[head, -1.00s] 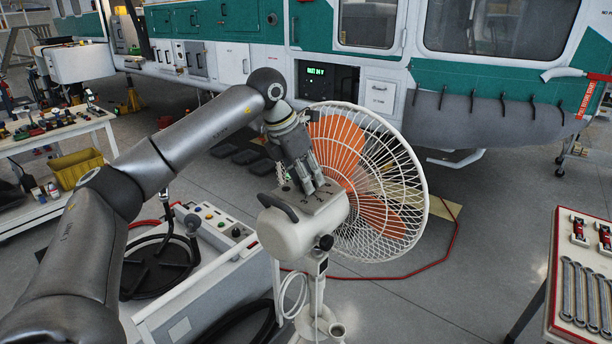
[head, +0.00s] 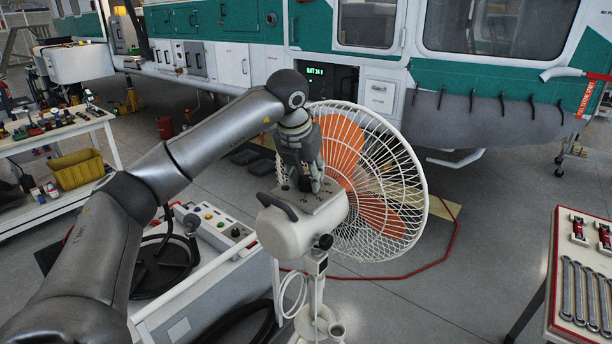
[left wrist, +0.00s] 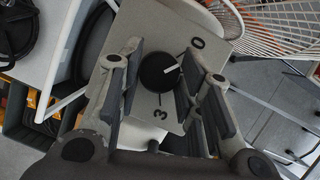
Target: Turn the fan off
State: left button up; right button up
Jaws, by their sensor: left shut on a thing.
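The fan has an orange-bladed head in a white wire cage (head: 385,190) and a cream motor housing (head: 290,232) on a stand. On the housing's flat top is a round dark knob (left wrist: 158,72) with a white pointer mark. The left wrist view shows a "0" and a "3" printed beside it; the pointer aims to the right, not straight at the "0". My right gripper is out of view.
A grey control cart (head: 205,275) stands left of the fan. A red tool table (head: 580,285) with wrenches is at the right. A green and white helicopter (head: 240,30) is behind. A red cable (head: 420,268) lies on the floor.

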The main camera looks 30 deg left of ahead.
pick_arm(q)
jog(key=shift+n+y, duration=0.3)
jog(key=shift+n, duration=0.3)
jog(key=o, duration=1)
jog(key=shift+r, duration=0.1)
jog(key=v, duration=1.1)
jog(key=shift+d+r, duration=0.15)
jog(key=shift+r, duration=0.3)
